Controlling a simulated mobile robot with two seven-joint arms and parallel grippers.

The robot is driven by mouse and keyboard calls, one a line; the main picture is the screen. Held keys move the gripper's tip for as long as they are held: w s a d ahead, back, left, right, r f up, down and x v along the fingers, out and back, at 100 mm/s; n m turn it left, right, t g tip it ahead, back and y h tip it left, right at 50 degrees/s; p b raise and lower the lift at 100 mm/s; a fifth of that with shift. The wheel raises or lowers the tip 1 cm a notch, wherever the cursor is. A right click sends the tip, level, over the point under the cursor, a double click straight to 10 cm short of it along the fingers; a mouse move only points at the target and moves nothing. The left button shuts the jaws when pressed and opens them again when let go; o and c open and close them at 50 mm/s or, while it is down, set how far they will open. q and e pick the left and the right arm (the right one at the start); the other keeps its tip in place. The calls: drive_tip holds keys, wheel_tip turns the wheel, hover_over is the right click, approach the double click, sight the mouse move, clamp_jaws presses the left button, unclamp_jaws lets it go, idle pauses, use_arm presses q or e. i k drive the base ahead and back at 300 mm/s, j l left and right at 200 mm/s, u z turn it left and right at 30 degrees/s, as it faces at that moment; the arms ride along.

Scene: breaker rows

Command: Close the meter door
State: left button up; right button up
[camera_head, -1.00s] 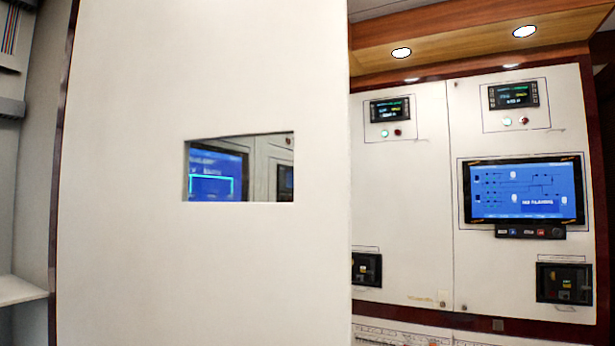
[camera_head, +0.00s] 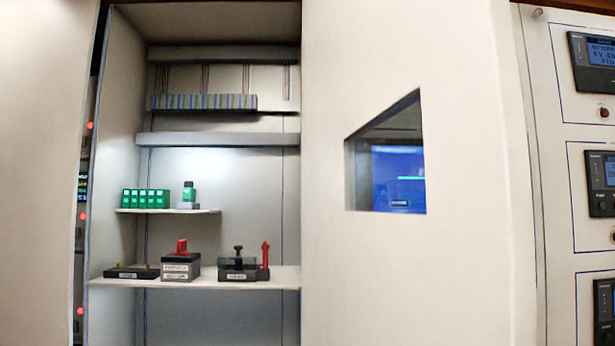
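Through the window (camera_head: 395,165) a blue screen shows. The cabinet interior is exposed to the left of the door. Neither of my grippers is in the head view, so I cannot see where they are relative to the door.
Inside the cabinet, an upper shelf (camera_head: 205,211) holds green blocks (camera_head: 147,198), and a lower shelf (camera_head: 215,284) holds black and red devices (camera_head: 181,262). A white panel (camera_head: 35,180) stands at left; meters (camera_head: 600,180) line a panel at right.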

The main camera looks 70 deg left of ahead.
sight(463, 272)
drive_tip(key=i+u, duration=0.1)
drive_tip(key=u, duration=0.35)
drive_tip(key=i+l+u, duration=0.1)
drive_tip(key=u, duration=0.3)
drive_tip(key=i+l+u, duration=0.1)
drive_tip(key=u, duration=0.35)
drive_tip(key=i+l+u, duration=0.1)
drive_tip(key=u, duration=0.3)
drive_tip(key=k+l, duration=0.05)
drive_tip(key=l, duration=0.05)
